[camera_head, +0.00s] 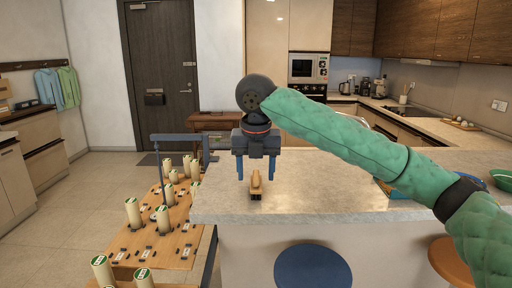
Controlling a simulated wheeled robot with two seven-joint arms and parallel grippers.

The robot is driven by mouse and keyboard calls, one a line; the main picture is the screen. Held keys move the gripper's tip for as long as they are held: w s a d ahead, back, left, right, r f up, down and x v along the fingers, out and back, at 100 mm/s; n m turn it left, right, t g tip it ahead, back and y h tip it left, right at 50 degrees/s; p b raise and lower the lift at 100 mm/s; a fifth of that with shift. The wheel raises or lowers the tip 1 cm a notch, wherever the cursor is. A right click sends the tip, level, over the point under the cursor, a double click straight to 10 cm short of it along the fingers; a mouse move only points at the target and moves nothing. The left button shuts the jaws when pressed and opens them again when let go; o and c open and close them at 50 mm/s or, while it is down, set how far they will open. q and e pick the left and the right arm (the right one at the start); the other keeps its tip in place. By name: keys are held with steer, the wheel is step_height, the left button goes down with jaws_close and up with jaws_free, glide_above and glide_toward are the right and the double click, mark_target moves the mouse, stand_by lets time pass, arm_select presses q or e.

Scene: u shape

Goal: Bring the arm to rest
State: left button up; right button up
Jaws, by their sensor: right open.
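My right arm, in a green sleeve, comes in from the right in the head view. Its right gripper (256,172) points down over the left end of the light countertop (330,180), with its two blue fingers apart. A small tan object with a dark base (256,186) sits on the counter below and between the fingers in the picture. I cannot tell the exact gap between it and the fingers. The gripper holds nothing that I can see. My left gripper does not show.
A wooden-topped cart (180,247) with several pale cylinders stands left of the counter. A blue stool (313,267) and an orange stool (448,262) stand at the counter's front. Bowls lie at the counter's right, partly behind my arm. The floor at left is clear.

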steer(key=s+a+f+m+y, duration=0.2)
steer(key=s+f+m, duration=0.15)
steer(key=f, duration=0.75)
steer(key=s+a+f+m+y, duration=0.2)
steer(key=f+m, duration=0.3)
steer(key=f, duration=0.6)
steer(key=s+d+f+m+t+y, duration=0.1)
steer(key=s+d+f+m, duration=0.1)
steer(key=s+f+m, duration=0.3)
steer(key=s+d+f+m+y, duration=0.1)
steer(key=f+m, duration=0.2)
steer(key=f, duration=0.3)
steer(key=s+d+f+m+h, duration=0.3)
steer(key=s+d+f+m, duration=0.6)
steer(key=s+d, duration=0.25)
steer(key=s+d+f+m+h, duration=0.3)
steer(key=s+d+f+m, duration=0.6)
steer(key=s+d, duration=0.3)
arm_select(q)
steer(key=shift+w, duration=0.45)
arm_select(e)
steer(key=s+a+f, duration=0.1)
steer(key=a+f, duration=0.2)
steer(key=f, duration=0.6)
steer(key=s+a+f+g+y, duration=0.1)
steer(key=a+f, duration=0.2)
steer(key=f, duration=0.6)
steer(key=shift+s+a, duration=0.2)
steer(key=shift+a, duration=0.15)
